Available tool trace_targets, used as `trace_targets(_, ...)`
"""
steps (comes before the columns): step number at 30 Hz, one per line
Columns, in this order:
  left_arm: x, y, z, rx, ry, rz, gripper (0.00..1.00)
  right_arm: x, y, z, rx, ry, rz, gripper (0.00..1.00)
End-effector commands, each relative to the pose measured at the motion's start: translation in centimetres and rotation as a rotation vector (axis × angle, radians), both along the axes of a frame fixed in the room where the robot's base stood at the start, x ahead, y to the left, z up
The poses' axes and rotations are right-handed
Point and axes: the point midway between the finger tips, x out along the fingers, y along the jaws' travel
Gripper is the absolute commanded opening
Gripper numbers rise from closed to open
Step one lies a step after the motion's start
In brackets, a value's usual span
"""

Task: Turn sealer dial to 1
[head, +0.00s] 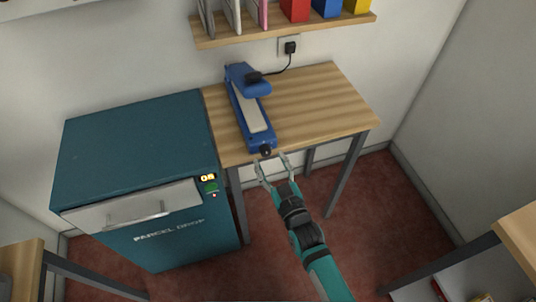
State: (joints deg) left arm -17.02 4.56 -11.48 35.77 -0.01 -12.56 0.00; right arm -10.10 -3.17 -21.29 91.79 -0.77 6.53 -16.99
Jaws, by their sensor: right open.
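The blue sealer (249,112) lies lengthwise on the wooden table, with a pale strip along its top. Its dark dial (265,151) sits on the near end, facing the front. The number on the dial is too small to read. My right gripper (271,158) is open, just in front of the table's front edge, with its fingertips on either side of and close to the dial. I cannot tell whether they touch it. My left gripper is not in view.
A teal parcel drop cabinet (140,145) with a drawer handle and a lit display stands left of the table. The table's right part (320,100) is clear. A shelf (225,41) with binders hangs above. A black plug (291,47) sits in the wall socket.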

Motion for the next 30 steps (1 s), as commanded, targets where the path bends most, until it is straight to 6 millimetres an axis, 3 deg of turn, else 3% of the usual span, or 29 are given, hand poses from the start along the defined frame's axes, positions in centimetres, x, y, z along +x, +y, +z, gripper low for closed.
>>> trace_targets(6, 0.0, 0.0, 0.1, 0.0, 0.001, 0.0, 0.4, 2.3, 0.9, 0.0, 0.0, 0.0, -0.001, 0.52)
trace_targets(17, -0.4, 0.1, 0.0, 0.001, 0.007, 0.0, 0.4, 2.7, 1.0, 0.0, 0.0, 0.001, 0.0, 0.52)
trace_targets(27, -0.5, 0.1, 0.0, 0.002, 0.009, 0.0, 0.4, 2.7, 1.0, 0.0, 0.0, 0.001, 0.0, 0.08)
trace_targets(30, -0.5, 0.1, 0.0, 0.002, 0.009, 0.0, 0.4, 2.7, 1.0, 0.0, -0.001, 0.001, 0.0, 0.0)
